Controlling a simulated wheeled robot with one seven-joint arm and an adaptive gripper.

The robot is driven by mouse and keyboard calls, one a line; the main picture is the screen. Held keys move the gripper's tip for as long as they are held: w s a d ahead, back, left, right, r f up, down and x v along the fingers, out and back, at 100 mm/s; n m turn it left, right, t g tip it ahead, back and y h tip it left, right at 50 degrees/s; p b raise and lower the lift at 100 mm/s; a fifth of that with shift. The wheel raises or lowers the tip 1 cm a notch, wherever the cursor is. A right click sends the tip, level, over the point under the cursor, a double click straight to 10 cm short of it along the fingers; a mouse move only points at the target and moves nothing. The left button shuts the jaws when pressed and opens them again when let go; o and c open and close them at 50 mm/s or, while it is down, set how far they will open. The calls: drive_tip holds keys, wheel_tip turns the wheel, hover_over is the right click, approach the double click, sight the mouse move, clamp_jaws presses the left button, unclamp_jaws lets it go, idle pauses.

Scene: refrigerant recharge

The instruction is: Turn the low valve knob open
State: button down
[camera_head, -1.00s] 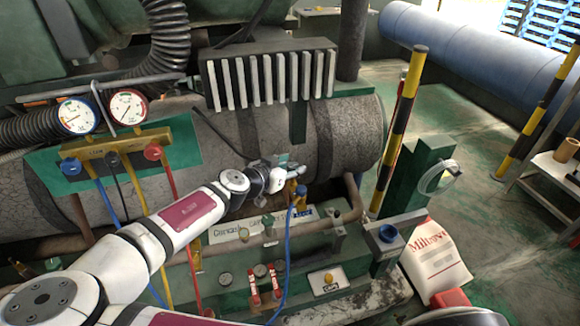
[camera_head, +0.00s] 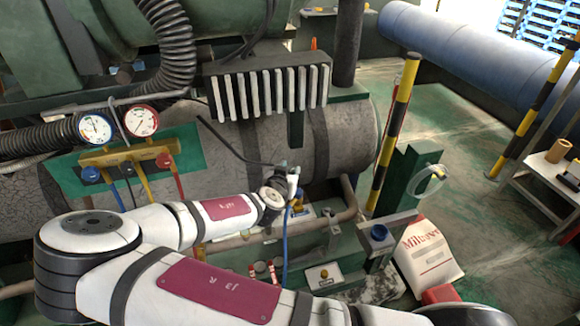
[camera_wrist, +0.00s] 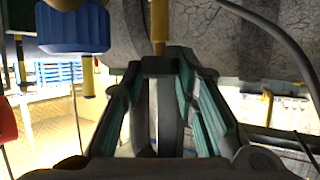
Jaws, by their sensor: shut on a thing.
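In the head view my gripper (camera_head: 290,181) is at the front of the grey tank, beside a blue-and-brass fitting (camera_head: 298,205) with a blue hose. In the wrist view the teal-lined fingers (camera_wrist: 160,68) close around a dark piece at the lower end of a yellow stem (camera_wrist: 160,25). The fingers hide most of this piece, and I cannot tell for certain that it is the low valve knob. A large blue ribbed cap (camera_wrist: 75,28) is up and left of the fingers, apart from them. The gauge manifold (camera_head: 128,152) has a blue knob (camera_head: 91,174) and a red knob (camera_head: 165,160).
The grey tank (camera_head: 240,150) lies close behind my gripper, under a finned block (camera_head: 268,92). A dark cable (camera_wrist: 270,35) crosses the wrist view's upper right. A green post (camera_head: 403,178) and a black-yellow pole (camera_head: 396,130) stand to the right. Open floor lies beyond.

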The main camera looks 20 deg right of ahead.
drive_tip(key=n+y+p, duration=0.2)
drive_tip(key=n+t+y+p, duration=0.1)
drive_tip(key=n+y+p, duration=0.1)
drive_tip(key=p, duration=0.1)
drive_tip(key=d+n+y+p, duration=0.1)
drive_tip(key=n+y+p, duration=0.1)
drive_tip(key=p, duration=0.1)
drive_tip(key=shift+s+d+r+t+y, duration=0.1)
drive_tip(key=shift+s+r+t+y, duration=0.15)
drive_tip(key=shift+t+y, duration=0.15)
drive_tip(key=n+y+p, duration=0.2)
drive_tip(key=y, duration=0.1)
drive_tip(key=shift+w+d+f+n, duration=0.1)
drive_tip(key=shift+w+n, duration=0.05)
drive_tip(key=shift+n, duration=0.25)
drive_tip(key=shift+w+f+n+g+y+p, duration=0.1)
drive_tip(key=shift+n+g+y+p, duration=0.2)
drive_tip(key=shift+n+g+y, duration=0.6)
drive_tip(key=shift+n+y, duration=0.3)
drive_tip(key=shift+y, duration=0.3)
drive_tip(key=c, duration=1.2)
unclamp_jaws()
drive_tip(key=shift+c, duration=0.2)
drive_tip(key=v, duration=1.2)
drive_tip(key=shift+f, duration=0.15)
